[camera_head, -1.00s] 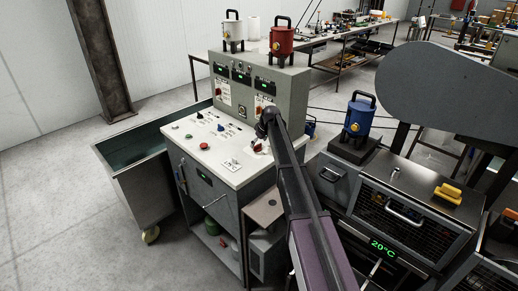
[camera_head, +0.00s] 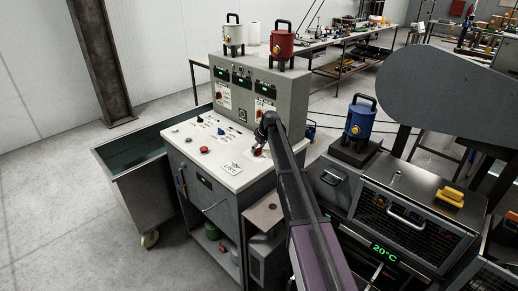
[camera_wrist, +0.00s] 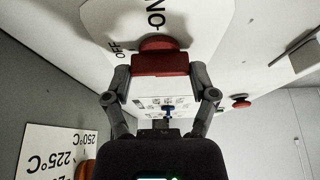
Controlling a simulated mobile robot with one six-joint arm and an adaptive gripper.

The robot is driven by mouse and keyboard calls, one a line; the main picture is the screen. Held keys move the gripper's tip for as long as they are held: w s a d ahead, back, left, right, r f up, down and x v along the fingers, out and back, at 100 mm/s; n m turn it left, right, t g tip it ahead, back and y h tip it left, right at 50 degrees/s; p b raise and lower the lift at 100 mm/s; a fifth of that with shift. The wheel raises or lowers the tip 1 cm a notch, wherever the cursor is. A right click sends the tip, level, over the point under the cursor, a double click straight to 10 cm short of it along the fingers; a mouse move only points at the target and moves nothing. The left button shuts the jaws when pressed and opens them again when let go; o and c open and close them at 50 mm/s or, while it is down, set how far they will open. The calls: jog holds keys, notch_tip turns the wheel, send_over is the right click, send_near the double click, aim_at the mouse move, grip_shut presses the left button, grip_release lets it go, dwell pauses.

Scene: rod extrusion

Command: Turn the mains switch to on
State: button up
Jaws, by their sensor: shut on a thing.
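The mains switch is a red handle (camera_wrist: 160,63) on a round red base, set on a white plate (camera_wrist: 205,20) marked ON and OFF. My gripper (camera_wrist: 160,75) is shut on the handle, one finger on each side, in the wrist view. The ON mark is above the handle and OFF is to its upper left. I cannot tell for sure which mark the handle points to. In the head view my gripper (camera_head: 262,146) is at the right part of the white control panel (camera_head: 205,165), and my arm partly hides the switch.
A red button (camera_wrist: 240,102) and a blue knob (camera_wrist: 168,112) show in the wrist view. A temperature dial plate (camera_wrist: 45,150) is at its lower left. In the head view, red (camera_head: 281,45) and white (camera_head: 233,36) canisters stand on the cabinet. A blue canister (camera_head: 360,118) stands right of my arm.

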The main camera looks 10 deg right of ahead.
jog(key=shift+m, duration=0.3)
jog(key=m+h, duration=0.1)
jog(key=m, duration=0.2)
jog(key=shift+t, duration=0.4)
jog(key=m+h, duration=0.2)
jog(key=m, duration=0.3)
jog(key=shift+a, duration=0.1)
jog(key=m+h, duration=0.1)
jog(key=m, duration=0.1)
jog(key=m+h, duration=0.1)
jog(key=m, duration=0.2)
jog(key=shift+w+g, duration=0.15)
jog(key=shift+g, duration=0.15)
jog(key=m+g+h, duration=0.1)
jog(key=m, duration=0.3)
jog(key=shift+a, duration=0.1)
jog(key=shift+m, duration=0.3)
